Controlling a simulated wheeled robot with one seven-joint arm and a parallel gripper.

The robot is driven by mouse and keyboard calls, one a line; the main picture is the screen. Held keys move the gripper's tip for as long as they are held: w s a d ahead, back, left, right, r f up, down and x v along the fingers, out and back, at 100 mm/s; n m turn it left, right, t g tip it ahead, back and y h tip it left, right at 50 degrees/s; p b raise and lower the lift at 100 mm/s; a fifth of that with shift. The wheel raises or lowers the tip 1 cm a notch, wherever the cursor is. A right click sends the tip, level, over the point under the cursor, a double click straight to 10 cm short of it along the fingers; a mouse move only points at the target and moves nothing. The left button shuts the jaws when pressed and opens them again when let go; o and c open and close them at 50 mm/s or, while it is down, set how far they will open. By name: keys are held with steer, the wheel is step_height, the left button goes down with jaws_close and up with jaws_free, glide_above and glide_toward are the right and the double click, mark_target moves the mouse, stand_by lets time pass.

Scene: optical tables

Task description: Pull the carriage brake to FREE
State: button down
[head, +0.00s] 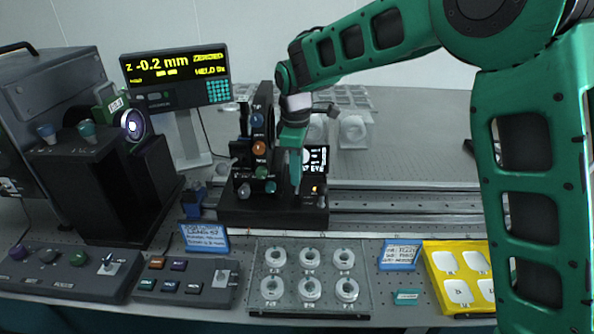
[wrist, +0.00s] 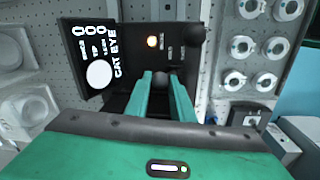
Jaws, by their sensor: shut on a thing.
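The black carriage (head: 262,208) sits on the rails in the head view, with a small CAT EYE screen and an orange lit lamp (head: 314,189) on its right end. My gripper (head: 296,183) reaches down over this end from above. In the wrist view, my gripper (wrist: 161,80) has its two green fingers closed around a dark ball knob (wrist: 160,77), which I take for the brake's. The lamp (wrist: 152,41) and screen (wrist: 97,55) show beyond the fingertips. The small labels beside the lamp are too small to read, and the knob's lower part is hidden.
A second dark knob (wrist: 195,33) stands near the held one. The rails (head: 400,200) run right from the carriage. A tray of ring-shaped parts (head: 309,254), a yellow tray (head: 432,262) and button boxes (head: 185,278) lie in front. A display (head: 175,75) reading -0.2 mm stands behind.

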mark_target(296, 209)
steer(key=shift+s+r+t, duration=0.1)
steer(key=shift+t, duration=0.2)
steer(key=shift+s+r+t, duration=0.2)
steer(key=shift+s+t, duration=0.7)
steer(key=shift+t, duration=0.3)
steer(key=s+t, duration=0.1)
steer(key=t, duration=0.1)
steer(key=shift+s+f+t, duration=0.1)
steer(key=shift+s+t, duration=0.2)
steer(key=shift+s, duration=0.1)
steer(key=s+t, duration=0.2)
steer(key=t, duration=0.1)
steer(key=shift+s+a+f, duration=0.1)
steer(key=shift+a+f, duration=0.05)
steer(key=shift+f, duration=0.25)
steer(key=shift+s+f+t, duration=0.25)
steer(key=shift+s+t, duration=0.15)
steer(key=shift+t, duration=0.45)
steer(key=shift+s+f+t, duration=0.25)
steer(key=shift+s+t, duration=0.1)
steer(key=shift+t, duration=0.5)
steer(key=c, duration=1.5)
jaws_free()
steer(key=shift+f, duration=0.1)
steer(key=shift+c, duration=0.2)
